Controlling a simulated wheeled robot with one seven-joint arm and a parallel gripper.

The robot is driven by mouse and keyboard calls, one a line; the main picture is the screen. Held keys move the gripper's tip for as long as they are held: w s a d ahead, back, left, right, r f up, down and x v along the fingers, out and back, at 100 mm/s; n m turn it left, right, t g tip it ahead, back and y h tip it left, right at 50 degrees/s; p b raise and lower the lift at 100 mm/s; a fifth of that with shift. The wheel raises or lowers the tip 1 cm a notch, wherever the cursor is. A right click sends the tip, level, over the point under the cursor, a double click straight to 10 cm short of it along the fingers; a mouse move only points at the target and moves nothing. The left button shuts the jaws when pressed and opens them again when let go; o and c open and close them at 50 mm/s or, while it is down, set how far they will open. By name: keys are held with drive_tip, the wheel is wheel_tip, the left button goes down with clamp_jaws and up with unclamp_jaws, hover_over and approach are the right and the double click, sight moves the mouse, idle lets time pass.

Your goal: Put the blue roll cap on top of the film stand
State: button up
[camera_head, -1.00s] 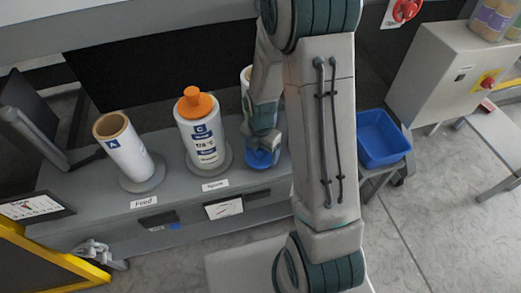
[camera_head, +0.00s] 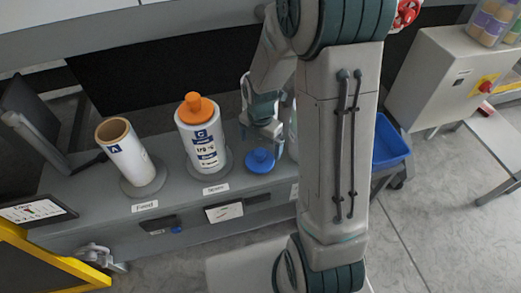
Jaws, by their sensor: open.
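The blue roll cap (camera_head: 261,160) sits on the grey film stand (camera_head: 100,204), to the right of the capped white roll. Its round knob faces up. My gripper (camera_head: 263,143) is open, just above and behind the cap, and looks empty. Whether a finger touches the cap cannot be told. A white film roll with an open brown core (camera_head: 127,155) stands by the "Feed" label. A second white roll (camera_head: 203,143) with an orange cap (camera_head: 194,104) stands in the middle. A third roll is mostly hidden behind my arm.
A blue bin (camera_head: 391,148) stands to the right, partly behind my arm. A grey control box (camera_head: 436,75) is at the right. A monitor (camera_head: 35,212) and a yellow-edged frame (camera_head: 50,258) are at the left. The floor at lower right is clear.

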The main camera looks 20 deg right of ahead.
sight(261, 151)
wheel_tip(261, 151, up, 6)
drive_tip(key=shift+r+p, duration=0.1)
drive_tip(key=shift+p, duration=0.25)
drive_tip(key=s+r+m+t, duration=0.1)
drive_tip(key=s+r+m, duration=0.5)
drive_tip(key=m, duration=0.7)
drive_tip(key=s+r+m+t, duration=0.1)
drive_tip(key=s+r+m, duration=0.5)
drive_tip(key=m, duration=0.6)
drive_tip(key=shift+s+m, duration=0.4)
drive_tip(key=shift+s, duration=0.8)
drive_tip(key=shift+a, duration=0.1)
